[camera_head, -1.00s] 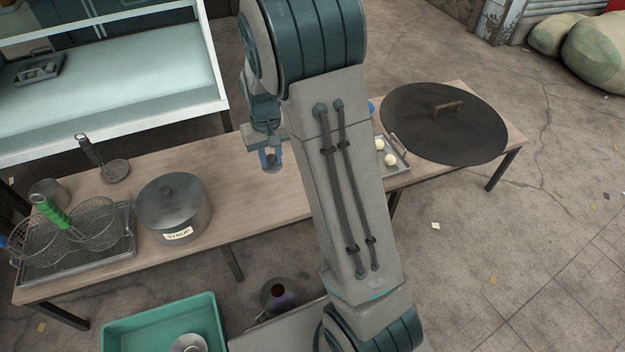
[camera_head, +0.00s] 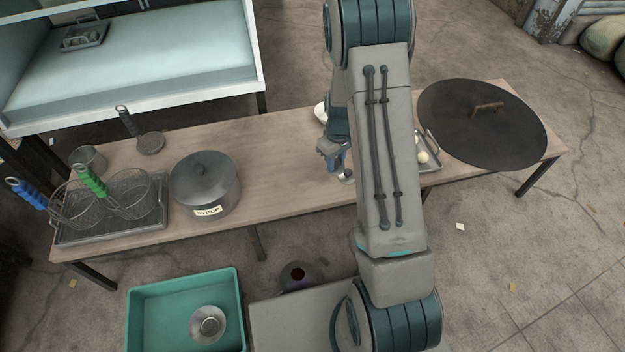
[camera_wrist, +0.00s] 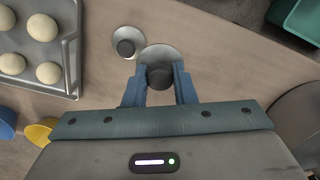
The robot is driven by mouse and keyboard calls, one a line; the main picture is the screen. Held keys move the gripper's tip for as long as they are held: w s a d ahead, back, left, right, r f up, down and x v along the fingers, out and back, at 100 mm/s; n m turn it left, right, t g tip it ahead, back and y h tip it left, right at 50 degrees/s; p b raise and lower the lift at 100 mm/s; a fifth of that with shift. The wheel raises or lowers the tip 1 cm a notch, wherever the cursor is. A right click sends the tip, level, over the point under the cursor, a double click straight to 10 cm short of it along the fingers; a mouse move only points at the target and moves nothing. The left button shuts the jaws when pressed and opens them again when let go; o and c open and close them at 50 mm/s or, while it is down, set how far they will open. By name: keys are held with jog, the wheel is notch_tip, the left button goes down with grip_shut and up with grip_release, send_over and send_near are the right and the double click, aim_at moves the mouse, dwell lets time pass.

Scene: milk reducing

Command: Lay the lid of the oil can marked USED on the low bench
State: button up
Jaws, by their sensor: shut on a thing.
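My gripper (camera_wrist: 158,88) is shut on the dark knob (camera_wrist: 159,77) of a small round metal lid (camera_wrist: 160,54). In the head view my gripper (camera_head: 338,166) is over the middle of the low bench (camera_head: 275,158), left of the tray of pale balls. I cannot tell whether the held lid touches the bench top. A similar, smaller-looking lid (camera_wrist: 128,43) with a dark knob lies beside it in the wrist view. A dark open-mouthed can (camera_head: 299,277) stands on the floor in front of the bench, partly hidden by my body. No USED marking is readable.
A pot marked SYRUP (camera_head: 205,184) and fryer baskets (camera_head: 105,198) stand on the bench's left part. A large dark lid (camera_head: 482,125) covers its right end. Yellow (camera_wrist: 40,131) and blue (camera_wrist: 6,122) cups stand near the ball tray (camera_wrist: 68,48). A teal bin (camera_head: 140,310) is on the floor.

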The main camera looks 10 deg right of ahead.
jog(key=b, duration=0.2)
send_over(313, 184)
notch_tip(313, 184, down, 4)
jog(key=shift+w, duration=0.1)
jog(key=shift+f+b, duration=0.75)
jog(key=shift+f, duration=1.2)
jog(key=shift+f, duration=0.15)
jog(key=o, duration=1)
